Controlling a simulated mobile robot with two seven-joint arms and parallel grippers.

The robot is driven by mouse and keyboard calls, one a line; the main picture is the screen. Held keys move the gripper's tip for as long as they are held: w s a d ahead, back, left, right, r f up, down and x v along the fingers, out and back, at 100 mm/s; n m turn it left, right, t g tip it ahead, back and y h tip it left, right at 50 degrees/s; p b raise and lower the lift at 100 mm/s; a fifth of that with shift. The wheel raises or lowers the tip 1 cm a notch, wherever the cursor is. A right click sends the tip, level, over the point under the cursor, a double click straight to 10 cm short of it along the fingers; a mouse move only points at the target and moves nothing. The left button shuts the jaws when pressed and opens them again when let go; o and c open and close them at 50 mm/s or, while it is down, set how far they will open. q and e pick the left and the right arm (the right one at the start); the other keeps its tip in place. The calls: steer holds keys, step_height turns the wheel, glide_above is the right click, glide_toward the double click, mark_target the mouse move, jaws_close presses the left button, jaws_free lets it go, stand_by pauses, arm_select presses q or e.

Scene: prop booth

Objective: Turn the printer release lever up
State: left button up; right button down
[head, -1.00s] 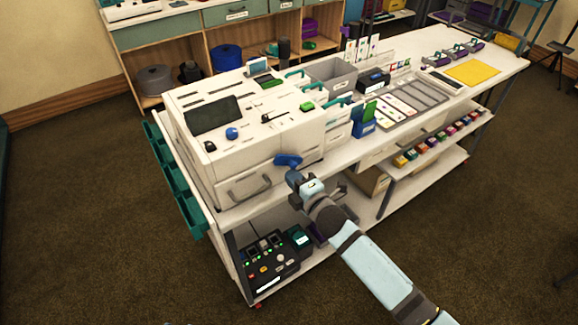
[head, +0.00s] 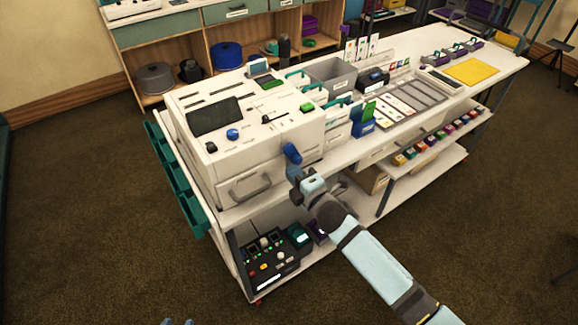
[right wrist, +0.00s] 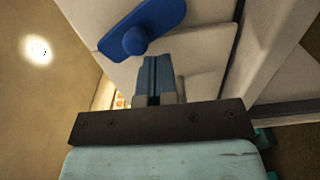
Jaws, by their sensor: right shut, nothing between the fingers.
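The printer (head: 240,160) is a white box on the left end of the white workbench. Its blue release lever (head: 292,153) is on its right front corner, tilted steeply with its upper end leaning left. My right gripper (head: 294,174) is just below the lever. In the right wrist view, the blue lever (right wrist: 158,17) with its round hub (right wrist: 135,41) lies just beyond the fingertips (right wrist: 155,60). The fingers are shut together with nothing between them. I cannot tell whether they touch the lever. Only a light-blue bit, perhaps of my left arm, shows at the bottom edge.
A grey drawer handle (head: 250,187) sits on the printer's front. Teal bins (head: 175,180) hang at the bench's left end. A black control box (head: 268,262) stands on the lower shelf. The carpet (head: 110,250) in front is clear.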

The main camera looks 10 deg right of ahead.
steer(key=shift+d+r+p, duration=0.3)
steer(key=shift+r+p, duration=0.15)
steer(key=shift+p, duration=0.1)
stand_by(0.4)
steer(key=p+v, duration=0.1)
steer(key=v, duration=0.6)
steer(key=shift+p, duration=0.3)
stand_by(0.4)
